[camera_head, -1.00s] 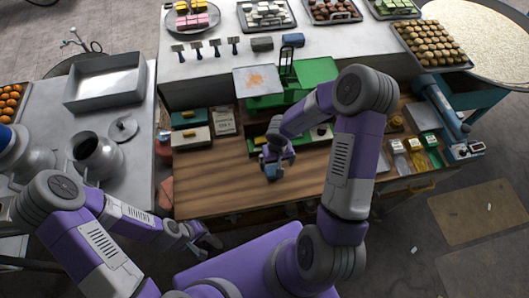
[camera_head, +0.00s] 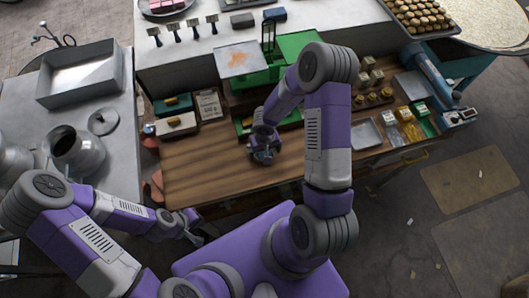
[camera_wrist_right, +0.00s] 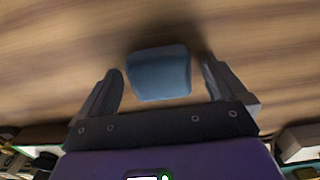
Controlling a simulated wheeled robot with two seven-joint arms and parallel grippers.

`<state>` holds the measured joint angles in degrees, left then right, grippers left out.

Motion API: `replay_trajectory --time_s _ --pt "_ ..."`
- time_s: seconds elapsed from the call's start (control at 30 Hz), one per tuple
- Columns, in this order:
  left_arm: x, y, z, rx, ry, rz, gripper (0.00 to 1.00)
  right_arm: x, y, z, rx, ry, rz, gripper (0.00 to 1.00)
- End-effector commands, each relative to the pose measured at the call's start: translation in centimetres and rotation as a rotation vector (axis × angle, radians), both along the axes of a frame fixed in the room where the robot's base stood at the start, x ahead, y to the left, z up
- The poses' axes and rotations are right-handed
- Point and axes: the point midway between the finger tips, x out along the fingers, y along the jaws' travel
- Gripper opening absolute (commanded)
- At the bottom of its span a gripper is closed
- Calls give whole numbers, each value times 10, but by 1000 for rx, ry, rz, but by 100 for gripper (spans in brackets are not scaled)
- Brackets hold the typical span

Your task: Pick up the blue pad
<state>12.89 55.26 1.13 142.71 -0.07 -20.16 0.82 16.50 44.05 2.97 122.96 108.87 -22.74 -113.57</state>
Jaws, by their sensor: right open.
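The blue pad (camera_wrist_right: 158,73) is a small rounded grey-blue block in the right wrist view, over the wooden table top. It lies between the two spread fingers of my right gripper (camera_wrist_right: 163,92), with a gap on each side. In the head view, my right gripper (camera_head: 263,152) is low over the wooden table (camera_head: 215,170), and the pad is mostly hidden there by the gripper. I cannot tell whether the pad touches the wood. My left gripper (camera_head: 197,232) hangs off the table's front left side, too small to read its fingers.
A green scale (camera_head: 300,46) with a metal plate stands behind my right gripper. Small boxes (camera_head: 175,124) lie at the table's back left, and a metal tray (camera_head: 366,134) and packets (camera_head: 412,132) at the right. Bare wood lies left of the gripper.

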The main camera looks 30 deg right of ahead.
Motion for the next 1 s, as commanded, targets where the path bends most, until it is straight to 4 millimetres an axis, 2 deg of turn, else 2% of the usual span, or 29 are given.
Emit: replay_trajectory --time_s 0.03,0.37,0.57,0.67,1.0 --pt "0 0 0 0 0 0 0 0 0 0 0 0 0 94" --pt "0 0 0 0 0 0 0 0 0 0 0 0 1 44" --pt "0 0 0 0 0 0 0 0 0 1 0 0 1 44" --pt "0 0 4 0 0 0 0 0 0 8 0 0 0 44" --pt "0 0 34 0 0 0 0 0 -1 74 0 -2 -2 44"
